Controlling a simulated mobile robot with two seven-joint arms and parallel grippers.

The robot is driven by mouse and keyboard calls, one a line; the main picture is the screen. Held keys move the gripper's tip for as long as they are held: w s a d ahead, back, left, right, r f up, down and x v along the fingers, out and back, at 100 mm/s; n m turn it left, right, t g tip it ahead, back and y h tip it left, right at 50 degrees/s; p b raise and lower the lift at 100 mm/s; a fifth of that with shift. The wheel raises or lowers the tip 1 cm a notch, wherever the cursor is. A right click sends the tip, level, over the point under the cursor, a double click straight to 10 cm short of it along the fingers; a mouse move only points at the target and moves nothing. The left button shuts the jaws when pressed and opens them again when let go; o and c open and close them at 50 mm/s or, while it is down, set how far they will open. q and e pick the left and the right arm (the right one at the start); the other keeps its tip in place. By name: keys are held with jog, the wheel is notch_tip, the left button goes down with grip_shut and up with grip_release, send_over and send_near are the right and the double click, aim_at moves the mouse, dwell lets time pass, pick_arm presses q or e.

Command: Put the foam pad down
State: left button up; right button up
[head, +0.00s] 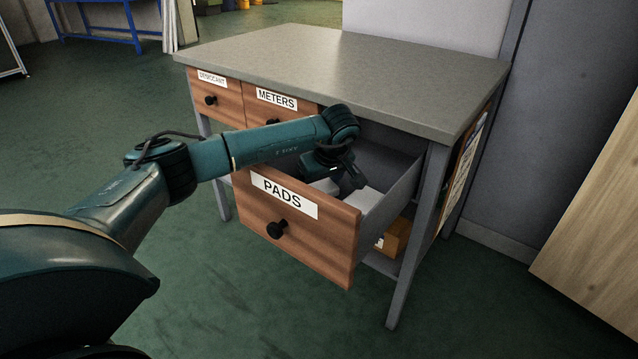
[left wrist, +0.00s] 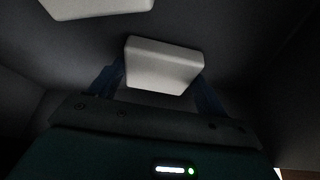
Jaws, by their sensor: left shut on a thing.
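The drawer labelled PADS (head: 290,225) is pulled open under the bench top. My left gripper (head: 343,180) reaches down inside it. In the left wrist view my left gripper (left wrist: 160,88) is shut on a pale foam pad (left wrist: 162,62), with one finger on each side of it. A second pale pad (left wrist: 95,8) lies apart from it at the top left of that view. In the head view pale pads (head: 368,200) show in the drawer, partly hidden by my gripper and the drawer front. Whether the held pad touches the drawer floor I cannot tell. My right gripper is not in view.
The grey bench top (head: 340,65) overhangs the drawer and is bare. Drawers labelled DESICCANT (head: 212,98) and METERS (head: 258,108) are shut at the left. A brown box (head: 393,238) sits on the lower shelf. A wooden panel (head: 595,220) stands at the right.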

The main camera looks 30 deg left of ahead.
pick_arm(q)
jog(key=shift+f, duration=0.1)
jog(key=o, duration=1)
jog(key=shift+c, duration=0.2)
jog(key=shift+p+v, duration=0.45)
jog(key=shift+v, duration=0.75)
jog(key=p+v, duration=0.2)
jog(key=v, duration=0.8)
jog(key=shift+p, duration=0.35)
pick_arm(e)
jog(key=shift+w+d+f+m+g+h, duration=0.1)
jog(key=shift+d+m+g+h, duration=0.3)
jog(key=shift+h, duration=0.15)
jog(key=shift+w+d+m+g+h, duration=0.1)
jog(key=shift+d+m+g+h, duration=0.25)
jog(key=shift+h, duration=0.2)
pick_arm(q)
jog(key=shift+a, duration=0.1)
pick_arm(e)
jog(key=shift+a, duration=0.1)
